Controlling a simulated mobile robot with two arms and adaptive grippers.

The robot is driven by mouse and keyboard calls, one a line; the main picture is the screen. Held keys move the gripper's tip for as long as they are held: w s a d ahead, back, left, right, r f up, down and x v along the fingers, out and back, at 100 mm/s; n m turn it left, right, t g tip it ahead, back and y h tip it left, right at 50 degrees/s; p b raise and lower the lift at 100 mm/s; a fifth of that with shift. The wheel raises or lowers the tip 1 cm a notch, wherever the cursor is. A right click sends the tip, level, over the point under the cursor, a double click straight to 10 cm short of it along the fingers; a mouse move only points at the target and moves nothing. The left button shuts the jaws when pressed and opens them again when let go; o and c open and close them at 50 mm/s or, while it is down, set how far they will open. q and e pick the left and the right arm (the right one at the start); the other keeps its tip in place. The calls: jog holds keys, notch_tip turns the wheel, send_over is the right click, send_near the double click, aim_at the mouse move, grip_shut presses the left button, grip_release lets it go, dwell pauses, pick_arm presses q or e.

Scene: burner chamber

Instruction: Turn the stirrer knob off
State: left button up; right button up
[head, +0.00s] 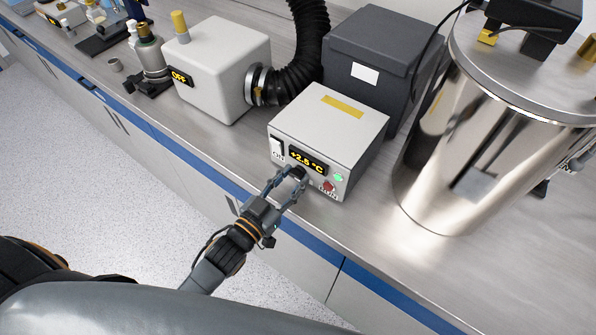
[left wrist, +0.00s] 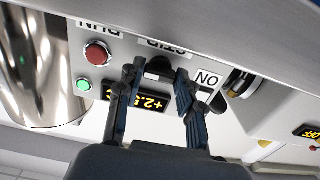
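The stirrer knob (head: 298,172) is a small black knob on the front of a white control box (head: 345,120), below the yellow "+2.5 °C" display. In the left wrist view, which is upside down, the dark knob (left wrist: 158,68) sits by the partly hidden "STIR" label. My left gripper (head: 294,175) is at the box front, its fingers apart on either side of the knob. In the left wrist view my left gripper (left wrist: 159,72) shows one fingertip on each side; I cannot tell whether they touch it. The knob's pointer position is not readable. My right gripper is not in view.
The box front also has a white switch (head: 278,147) marked ON, a green light (head: 338,177) and a red button (head: 329,187). A shiny steel vessel (head: 450,150) stands right, a dark grey box (head: 372,60) behind, and a white box (head: 222,65) with an OFF display left.

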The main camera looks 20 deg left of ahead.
pick_arm(q)
grip_shut()
jog(key=n+p, duration=0.1)
jog(key=n, duration=0.2)
jog(key=shift+r+p, duration=0.2)
jog(key=shift+p, duration=0.2)
jog(key=shift+n+p, duration=0.35)
jog(key=shift+n, duration=0.65)
jog(key=n, duration=0.2)
jog(key=shift+f+n, duration=0.15)
jog(key=shift+n, duration=0.25)
